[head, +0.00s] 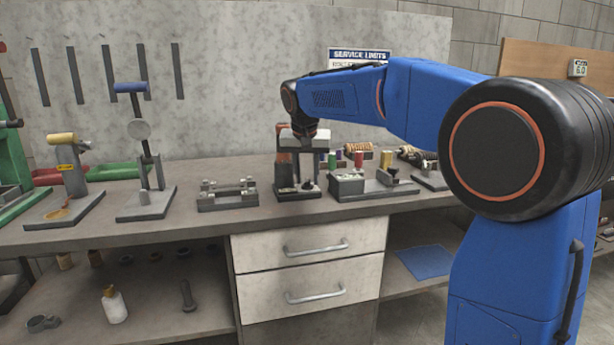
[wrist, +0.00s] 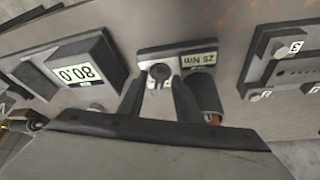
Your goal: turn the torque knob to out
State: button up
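The torque fixture (head: 298,192) stands on the bench, a dark base with uprights and an orange-and-black cylinder. My gripper (head: 300,158) points straight down over it, and its white-grey body hides much of the fixture. In the wrist view, a small round dark knob (wrist: 160,74) sits on the fixture's light top beside a label (wrist: 198,59) that appears to read 25 Nm upside down. My gripper's two dark fingers (wrist: 160,90) are apart, one on each side below the knob. No contact with the knob can be made out.
A grey block with a digital display (wrist: 76,72) stands left of the fixture in the wrist view. In the head view, a low grey clamp (head: 227,195) stands left and a grey fixture with a long base (head: 370,185) right. A drawer unit (head: 308,266) is below.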

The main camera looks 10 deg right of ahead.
grip_shut()
jog(key=shift+n, duration=0.3)
jog(key=n, duration=0.1)
jog(key=n+y, duration=0.1)
jog(key=n, duration=0.1)
jog(key=shift+d+y, duration=0.25)
jog(key=shift+y, duration=0.05)
jog(key=n+y, duration=0.1)
jog(key=n, duration=0.3)
jog(key=shift+d, duration=0.2)
jog(key=n+y, duration=0.1)
jog(key=n, duration=0.1)
jog(key=n+g+y, duration=0.1)
jog(key=n, duration=0.1)
jog(key=shift+w+d+n, duration=0.15)
jog(key=shift+d+n, duration=0.05)
jog(key=shift+n, duration=0.1)
jog(key=shift+w+d+n+g+y, duration=0.1)
jog(key=shift+n+g+y, duration=0.4)
jog(key=shift+n, duration=1.3)
